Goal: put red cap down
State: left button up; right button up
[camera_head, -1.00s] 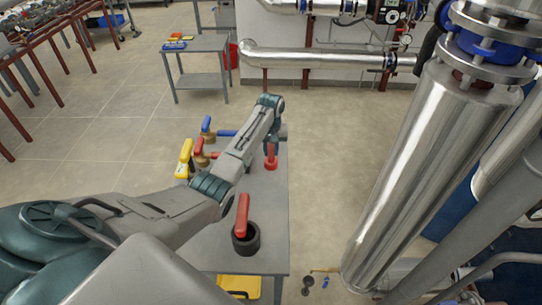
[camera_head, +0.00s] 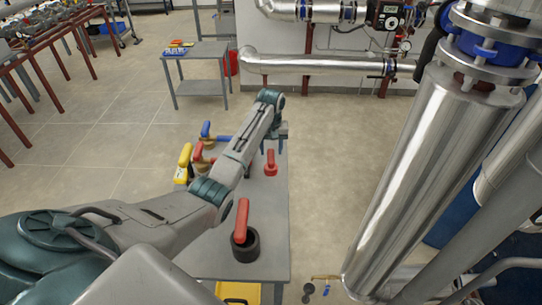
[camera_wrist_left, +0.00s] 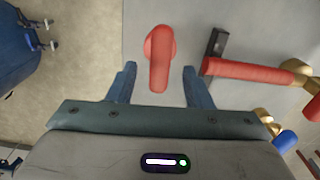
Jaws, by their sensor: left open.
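The red cap (camera_head: 270,163) stands on the grey table (camera_head: 268,205) near its right edge. In the left wrist view the red cap (camera_wrist_left: 159,58) shows from above as a round head with a long tab. My left gripper (camera_head: 273,147) is just behind and above it in the head view. Its two blue-grey fingers are spread in the left wrist view (camera_wrist_left: 159,72), one on each side of the cap's tab, with gaps between. My right gripper is not in view.
A black ring with a red handle (camera_head: 241,238) stands nearer on the table. Valves with blue (camera_head: 206,130), red (camera_head: 198,150) and yellow (camera_head: 184,160) handles lie left of my arm. A large steel cylinder (camera_head: 420,180) stands right.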

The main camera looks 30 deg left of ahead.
pick_arm(q)
notch_tip(320, 180, up, 9)
jog(key=b, duration=0.1)
jog(key=shift+f, duration=0.15)
